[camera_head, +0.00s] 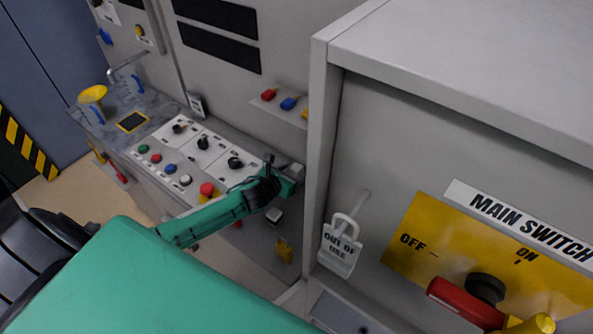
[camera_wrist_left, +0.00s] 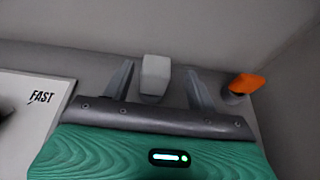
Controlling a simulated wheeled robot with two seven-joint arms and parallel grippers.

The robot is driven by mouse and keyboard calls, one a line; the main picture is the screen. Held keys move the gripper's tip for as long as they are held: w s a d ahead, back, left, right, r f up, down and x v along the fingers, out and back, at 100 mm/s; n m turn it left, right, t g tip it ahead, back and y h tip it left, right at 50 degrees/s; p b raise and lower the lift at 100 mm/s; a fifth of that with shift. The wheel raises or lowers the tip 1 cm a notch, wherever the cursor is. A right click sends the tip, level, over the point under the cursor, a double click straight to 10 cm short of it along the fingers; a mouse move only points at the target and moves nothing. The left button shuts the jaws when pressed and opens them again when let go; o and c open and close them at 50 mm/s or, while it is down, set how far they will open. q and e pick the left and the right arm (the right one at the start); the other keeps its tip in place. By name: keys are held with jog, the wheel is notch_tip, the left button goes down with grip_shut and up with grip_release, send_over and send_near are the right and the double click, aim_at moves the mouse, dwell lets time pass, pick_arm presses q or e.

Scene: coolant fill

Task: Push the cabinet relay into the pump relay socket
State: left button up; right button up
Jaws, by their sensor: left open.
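A pale grey block (camera_head: 293,171), probably the cabinet relay, stands at the back of the console against the cabinet side. My left gripper (camera_head: 281,176) reaches it with its fingers open. In the left wrist view the block (camera_wrist_left: 155,74) stands upright between the two spread fingers of the gripper (camera_wrist_left: 160,70), with a gap on both sides. Whether it sits in a socket is hidden behind the gripper's edge. A second small grey block (camera_head: 274,215) is on the console just below the gripper; I cannot tell whether it is the socket. My right gripper is not in view.
An orange knob (camera_wrist_left: 246,83) is close right of the fingers in the left wrist view. The console holds several buttons and a red mushroom button (camera_head: 207,189). The cabinet wall (camera_head: 322,130), a hanging tag (camera_head: 340,248) and the red main switch handle (camera_head: 465,302) are at right.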

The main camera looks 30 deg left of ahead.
aim_at(300, 166)
pick_arm(q)
jog(key=shift+w, duration=0.35)
jog(key=p+x, duration=0.2)
jog(key=x, duration=0.1)
jog(key=shift+w+a, duration=0.15)
jog(key=shift+w, duration=0.1)
jog(key=shift+w+f+p, duration=0.3)
jog(key=shift+w, duration=0.1)
jog(key=shift+f, duration=0.1)
jog(key=c, duration=1)
jog(key=shift+c, duration=0.3)
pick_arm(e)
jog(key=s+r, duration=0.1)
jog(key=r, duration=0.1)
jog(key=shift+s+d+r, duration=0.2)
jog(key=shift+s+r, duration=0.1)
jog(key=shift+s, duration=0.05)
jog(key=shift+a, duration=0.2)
